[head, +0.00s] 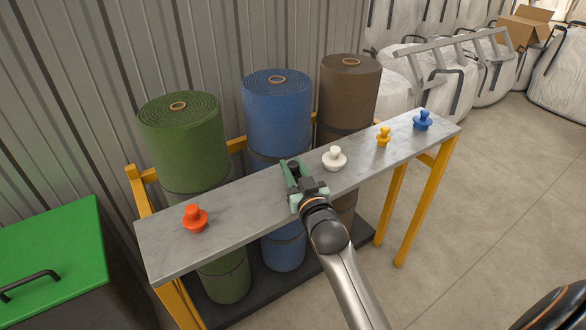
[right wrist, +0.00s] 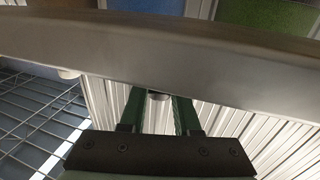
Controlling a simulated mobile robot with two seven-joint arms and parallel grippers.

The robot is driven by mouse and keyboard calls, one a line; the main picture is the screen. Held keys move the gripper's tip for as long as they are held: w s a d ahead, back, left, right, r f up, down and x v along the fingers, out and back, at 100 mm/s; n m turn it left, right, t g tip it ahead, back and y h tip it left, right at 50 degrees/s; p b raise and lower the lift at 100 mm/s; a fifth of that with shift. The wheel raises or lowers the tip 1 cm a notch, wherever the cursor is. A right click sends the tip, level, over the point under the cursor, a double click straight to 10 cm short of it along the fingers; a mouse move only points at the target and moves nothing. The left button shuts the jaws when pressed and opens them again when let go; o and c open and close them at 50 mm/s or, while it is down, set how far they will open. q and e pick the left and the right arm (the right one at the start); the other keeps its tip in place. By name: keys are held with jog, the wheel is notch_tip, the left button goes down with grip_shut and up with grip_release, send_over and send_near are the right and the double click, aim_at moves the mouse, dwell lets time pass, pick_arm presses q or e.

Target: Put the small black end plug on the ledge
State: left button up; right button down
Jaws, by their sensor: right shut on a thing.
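The grey ledge (head: 245,202) runs along the front of the turf rolls. My right gripper (head: 292,172) is over the middle of the ledge, its green fingers shut on the small black end plug (head: 293,164). Only the dark top of the plug shows; the fingers hide the rest. I cannot tell whether it touches the ledge. In the right wrist view, the fingers (right wrist: 158,103) close around a small round end, and the grey ledge (right wrist: 190,62) crosses behind them. My left gripper is not in view.
On the ledge, an orange plug (head: 195,218) stands left of my gripper; white (head: 334,158), yellow (head: 383,137) and blue (head: 422,120) plugs stand right. Green (head: 180,140), blue (head: 277,110) and brown (head: 348,95) turf rolls stand behind. A green-lidded box (head: 60,250) is at left.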

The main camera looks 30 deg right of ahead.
jog(key=shift+f, duration=0.15)
jog(key=c, duration=1.1)
grip_release()
jog(key=shift+f, duration=0.1)
jog(key=o, duration=0.5)
